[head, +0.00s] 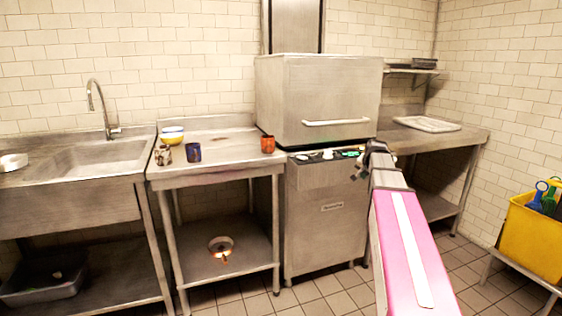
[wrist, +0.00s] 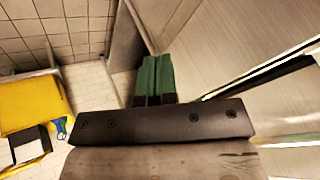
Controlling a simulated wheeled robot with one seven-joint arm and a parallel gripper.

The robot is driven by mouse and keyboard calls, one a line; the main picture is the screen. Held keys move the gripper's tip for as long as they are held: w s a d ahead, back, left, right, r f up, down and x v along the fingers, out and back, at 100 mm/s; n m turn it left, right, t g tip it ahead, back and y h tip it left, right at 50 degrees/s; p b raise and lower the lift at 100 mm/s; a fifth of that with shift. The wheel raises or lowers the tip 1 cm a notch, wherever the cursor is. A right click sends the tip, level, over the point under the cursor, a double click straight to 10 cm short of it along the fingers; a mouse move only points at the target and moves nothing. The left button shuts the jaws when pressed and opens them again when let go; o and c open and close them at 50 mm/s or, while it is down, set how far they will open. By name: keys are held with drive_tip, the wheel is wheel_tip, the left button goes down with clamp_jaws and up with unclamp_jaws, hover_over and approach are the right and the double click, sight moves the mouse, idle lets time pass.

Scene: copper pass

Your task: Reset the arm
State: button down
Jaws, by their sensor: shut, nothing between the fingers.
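My gripper (wrist: 156,62) shows in the wrist view with its two green fingers shut together and nothing between them. In the head view my pink arm rises from the lower right, and its dark wrist end is in front of the right side of the dishwasher (head: 325,85). The fingers are small and hard to make out there. I cannot tell from the head view whether they touch the machine.
A steel table (head: 215,172) holds several cups and bowls. A sink (head: 95,158) is at left. A steel counter (head: 450,138) with a white tray (head: 427,124) is at right. A yellow bin (head: 535,240) stands at far right. Tiled floor shows between.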

drive_tip(key=s+a+f+n+g, duration=0.2)
drive_tip(key=s+a+f, duration=0.3)
drive_tip(key=s+f, duration=0.4)
drive_tip(key=s+a+f+n+g, duration=0.2)
drive_tip(key=s+a+f, duration=0.4)
drive_tip(key=s+f, duration=0.3)
drive_tip(key=s+a+f+n+g, duration=0.3)
drive_tip(key=s+a+f, duration=0.2)
drive_tip(key=s+f, duration=0.5)
drive_tip(key=shift+s+a+n, duration=0.3)
drive_tip(key=shift+s+a, duration=0.05)
drive_tip(key=shift+f, duration=0.1)
idle(4.8)
